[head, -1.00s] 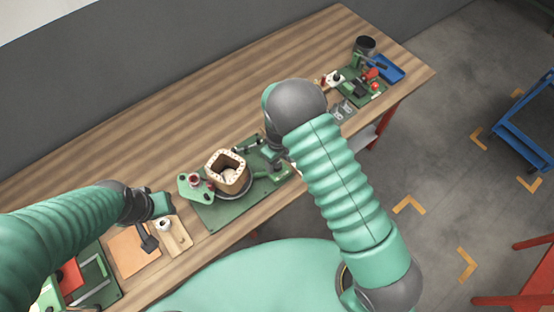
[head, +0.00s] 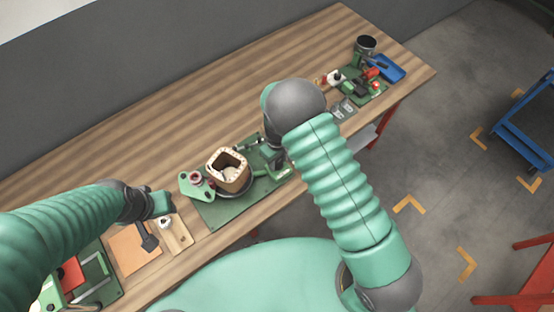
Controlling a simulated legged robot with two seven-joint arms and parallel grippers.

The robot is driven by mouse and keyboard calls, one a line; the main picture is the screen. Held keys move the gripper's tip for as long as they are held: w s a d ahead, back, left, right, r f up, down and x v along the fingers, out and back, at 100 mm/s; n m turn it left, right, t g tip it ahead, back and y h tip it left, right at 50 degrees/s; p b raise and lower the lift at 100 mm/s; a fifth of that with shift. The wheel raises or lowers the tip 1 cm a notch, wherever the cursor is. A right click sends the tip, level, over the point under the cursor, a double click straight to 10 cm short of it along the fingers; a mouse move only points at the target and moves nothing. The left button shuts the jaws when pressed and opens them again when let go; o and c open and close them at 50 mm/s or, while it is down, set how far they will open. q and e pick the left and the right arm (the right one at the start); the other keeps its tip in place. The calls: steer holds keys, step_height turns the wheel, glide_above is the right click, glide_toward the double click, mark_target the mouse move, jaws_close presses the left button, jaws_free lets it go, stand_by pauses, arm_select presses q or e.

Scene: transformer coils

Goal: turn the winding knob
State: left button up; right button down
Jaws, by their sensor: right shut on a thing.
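The winding fixture sits on a green base plate (head: 215,212) near the table's front edge. It carries a brown, square, hollow coil form (head: 228,172) on a dark round disc. A green plate with a reddish post (head: 196,184) stands at its left. My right gripper (head: 272,163) is low at the right side of the fixture, partly under my dark wrist, and is shut. The winding knob is at its jaws, mostly hidden, so the exact grip is not clear. My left gripper (head: 160,207) hangs over the table left of the fixture; its fingers are too small to judge.
A wooden block with a white piece (head: 165,222), an orange-brown pad (head: 133,250) and a green tray (head: 97,283) lie at the left. A dark cup (head: 365,45), a blue bin (head: 387,68) and small tools stand at the far right. The table's back is clear.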

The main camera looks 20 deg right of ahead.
steer(key=shift+m, duration=0.4)
steer(key=m, duration=0.3)
steer(key=shift+s+m, duration=0.1)
steer(key=shift+m, duration=0.3)
steer(key=shift+m+b, duration=0.3)
steer(key=shift+m, duration=2)
